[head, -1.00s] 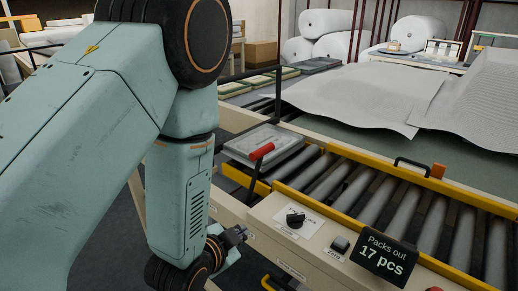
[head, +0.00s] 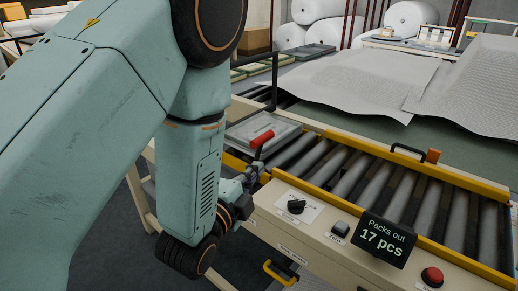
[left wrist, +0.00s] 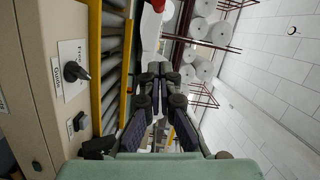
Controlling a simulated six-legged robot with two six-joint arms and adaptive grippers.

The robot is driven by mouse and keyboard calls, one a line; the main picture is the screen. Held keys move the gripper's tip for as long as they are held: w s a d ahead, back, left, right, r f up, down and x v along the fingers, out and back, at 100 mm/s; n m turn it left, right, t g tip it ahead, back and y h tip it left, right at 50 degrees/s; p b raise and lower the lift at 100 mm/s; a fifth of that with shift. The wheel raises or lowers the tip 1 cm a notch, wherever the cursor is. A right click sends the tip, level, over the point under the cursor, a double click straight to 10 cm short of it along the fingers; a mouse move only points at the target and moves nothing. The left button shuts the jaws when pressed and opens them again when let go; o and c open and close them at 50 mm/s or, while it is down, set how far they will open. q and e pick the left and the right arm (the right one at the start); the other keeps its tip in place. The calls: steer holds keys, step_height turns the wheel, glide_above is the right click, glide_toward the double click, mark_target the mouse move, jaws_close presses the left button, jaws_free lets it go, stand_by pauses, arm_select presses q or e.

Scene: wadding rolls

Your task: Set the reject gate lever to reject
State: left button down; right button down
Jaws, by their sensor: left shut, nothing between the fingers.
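The reject gate lever has a red grip (head: 262,138) on a dark shaft and stands at the left end of the control panel, beside the roller conveyor. Its shaft leans, with the grip up and to the right. My left gripper (head: 256,172) is shut and empty, right by the lower shaft, which it partly hides. I cannot tell whether they touch. In the left wrist view the fingers (left wrist: 160,76) are together, and the red grip (left wrist: 158,5) is cut off at the top edge. My right gripper is out of view.
The cream panel (head: 315,238) carries a black knob (head: 296,206), a small switch (head: 340,229), a red button (head: 432,276) and a "Packs out 17 pcs" display (head: 382,240). A grey tray (head: 265,130) sits at the conveyor's left end. A yellow handle (head: 280,272) projects below the panel.

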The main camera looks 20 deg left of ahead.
arm_select(q)
steer(key=p, duration=0.1)
glide_toward(268, 136)
steer(key=w+d, duration=0.2)
steer(key=d, duration=0.3)
steer(key=shift+w+a+f+p, duration=0.15)
steer(key=shift+w+a, duration=0.1)
steer(key=shift+a, duration=0.45)
steer(key=shift+w+a+f+p, duration=0.1)
steer(key=shift+w+a, duration=0.15)
steer(key=shift+a, duration=0.4)
steer(key=shift+w+a+p, duration=0.15)
steer(key=shift+w+a, duration=0.05)
steer(key=shift+a, duration=0.5)
steer(key=shift+s+d+r, duration=0.1)
steer(key=shift+d, duration=0.05)
